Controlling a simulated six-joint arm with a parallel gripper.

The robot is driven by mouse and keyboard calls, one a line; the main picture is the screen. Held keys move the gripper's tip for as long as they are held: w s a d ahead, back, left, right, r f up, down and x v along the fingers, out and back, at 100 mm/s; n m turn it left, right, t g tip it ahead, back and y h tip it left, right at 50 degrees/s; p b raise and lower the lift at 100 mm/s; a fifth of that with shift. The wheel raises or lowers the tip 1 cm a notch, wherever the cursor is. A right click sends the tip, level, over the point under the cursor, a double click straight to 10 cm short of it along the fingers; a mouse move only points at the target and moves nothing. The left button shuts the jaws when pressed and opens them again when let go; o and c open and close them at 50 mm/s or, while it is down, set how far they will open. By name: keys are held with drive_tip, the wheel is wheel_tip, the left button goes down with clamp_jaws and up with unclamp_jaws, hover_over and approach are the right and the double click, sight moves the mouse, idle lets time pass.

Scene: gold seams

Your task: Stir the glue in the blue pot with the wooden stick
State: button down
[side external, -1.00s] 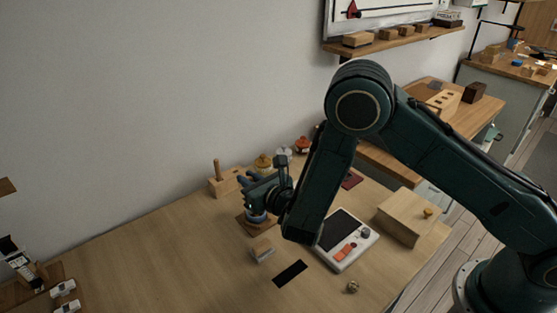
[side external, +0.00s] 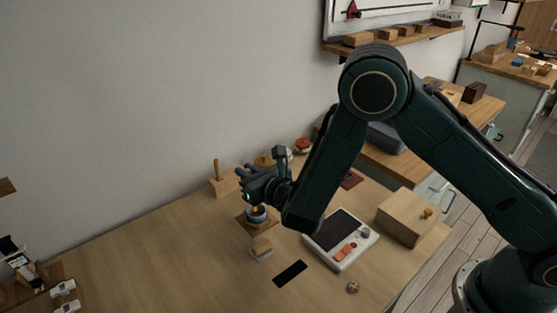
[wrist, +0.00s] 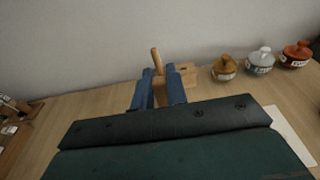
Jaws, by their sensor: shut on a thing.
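The blue pot (side external: 257,219) stands on a small brown square mat (side external: 243,219). A spot of amber shows at its mouth; I cannot tell whether this is glue or wood. My gripper (side external: 246,181) is just above the pot, its blue fingers pointing left. In the wrist view, the fingers (wrist: 160,88) are close together with a tan wooden piece between them, apparently the wooden stick (wrist: 159,95). The stick's lower end is hidden, and the pot is hidden in the wrist view.
A wooden block (side external: 222,187) with an upright peg stands behind the gripper. Amber, white and red lidded jars (wrist: 261,62) stand along the wall. A scale (side external: 341,238), wooden box (side external: 407,217) and small block (side external: 262,247) lie right and front.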

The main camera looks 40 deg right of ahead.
drive_tip(key=shift+w+r, duration=0.2)
drive_tip(key=shift+r, duration=1)
drive_tip(key=shift+r, duration=0.15)
drive_tip(key=shift+r, duration=2.35)
